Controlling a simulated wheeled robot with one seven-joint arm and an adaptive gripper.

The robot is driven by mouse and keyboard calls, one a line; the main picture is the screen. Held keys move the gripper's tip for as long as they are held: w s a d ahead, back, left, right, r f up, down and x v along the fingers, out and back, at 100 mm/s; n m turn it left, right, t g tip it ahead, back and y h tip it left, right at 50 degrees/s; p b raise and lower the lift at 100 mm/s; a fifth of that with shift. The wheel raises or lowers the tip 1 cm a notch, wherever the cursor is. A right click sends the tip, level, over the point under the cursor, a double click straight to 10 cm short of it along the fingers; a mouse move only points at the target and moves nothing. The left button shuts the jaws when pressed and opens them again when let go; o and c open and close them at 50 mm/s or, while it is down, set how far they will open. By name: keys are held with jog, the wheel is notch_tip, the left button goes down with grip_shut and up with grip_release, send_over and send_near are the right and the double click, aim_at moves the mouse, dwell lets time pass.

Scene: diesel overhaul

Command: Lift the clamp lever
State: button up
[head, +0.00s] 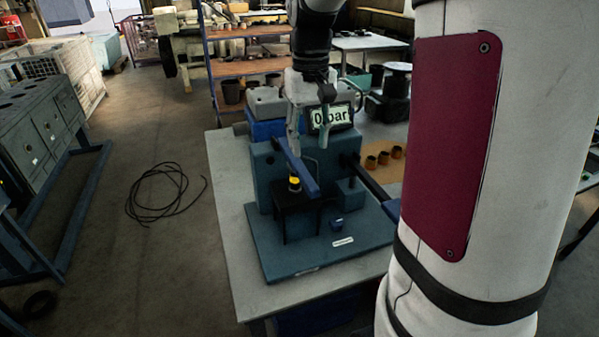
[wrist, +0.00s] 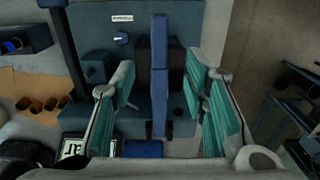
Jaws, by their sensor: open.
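The clamp lever (head: 303,174) is a long blue bar on the teal test stand (head: 262,236). In the head view it slopes from upper left, near my fingers, to lower right. In the wrist view the lever (wrist: 160,100) runs upright through the middle of the picture. My gripper (head: 307,146) is open above the stand. In the wrist view its teal-padded fingers (wrist: 163,84) are on either side of the lever, with a gap on both sides. I cannot tell the exact height between fingers and lever. A yellow and black part (head: 295,183) stands by the lever.
A display reading 0 bar (head: 331,116) is behind the stand. A blue box (head: 272,130) is behind my gripper. A black cable (head: 158,192) lies on the floor at left.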

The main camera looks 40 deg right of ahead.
aim_at(309, 179)
notch_tip(309, 179, down, 10)
jog(key=shift+r+p, duration=0.1)
jog(key=shift+p, duration=0.5)
grip_shut()
